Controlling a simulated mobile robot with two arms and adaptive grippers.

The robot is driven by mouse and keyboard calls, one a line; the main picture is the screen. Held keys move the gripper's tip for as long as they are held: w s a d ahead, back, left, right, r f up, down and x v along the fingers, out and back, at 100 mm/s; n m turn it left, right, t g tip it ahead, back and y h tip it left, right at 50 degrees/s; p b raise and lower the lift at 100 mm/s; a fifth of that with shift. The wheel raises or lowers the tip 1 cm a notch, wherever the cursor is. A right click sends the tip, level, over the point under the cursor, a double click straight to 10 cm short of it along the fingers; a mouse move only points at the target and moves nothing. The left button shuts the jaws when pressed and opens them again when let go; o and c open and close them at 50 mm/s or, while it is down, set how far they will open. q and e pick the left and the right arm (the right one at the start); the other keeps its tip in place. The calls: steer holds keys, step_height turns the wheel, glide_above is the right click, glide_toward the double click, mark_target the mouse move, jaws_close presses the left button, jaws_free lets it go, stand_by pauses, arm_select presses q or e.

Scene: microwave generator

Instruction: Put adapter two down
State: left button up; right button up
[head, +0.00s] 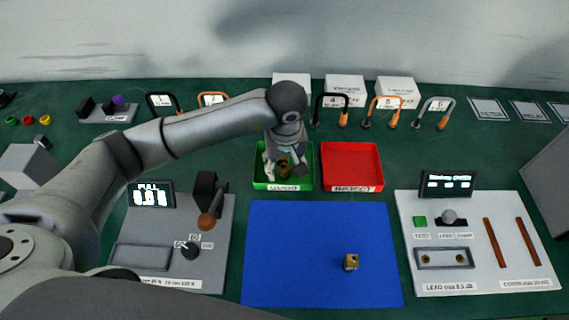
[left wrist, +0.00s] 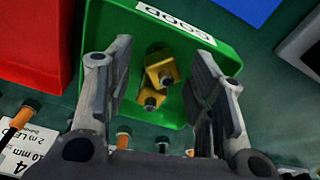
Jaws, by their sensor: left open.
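My left gripper (head: 284,166) points down over the green tray labelled GOOD (head: 259,182). In the left wrist view its two fingers (left wrist: 162,88) stand wide apart, with visible gaps to the brass pieces between them. Two brass adapters (left wrist: 160,68) (left wrist: 150,98) lie close together inside the green tray (left wrist: 112,45). I cannot tell which one is adapter two, or whether they touch. Another brass adapter (head: 351,262) sits on the blue mat (head: 300,235). My right gripper is not in view.
The empty red tray labelled REJECT (head: 352,162) stands right beside the green one. A grey test fixture (head: 170,250) is left of the mat, a white one (head: 475,245) right of it. Several padlock-shaped tools (head: 384,108) line the back. Most of the mat is clear.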

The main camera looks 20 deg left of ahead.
mark_target(285, 171)
arm_select(q)
step_height(285, 171, up, 12)
steer(key=s+b, duration=0.1)
steer(key=shift+d+f+b, duration=0.15)
steer(key=shift+d+b, duration=0.1)
steer(key=shift+b, duration=0.15)
stand_by(0.3)
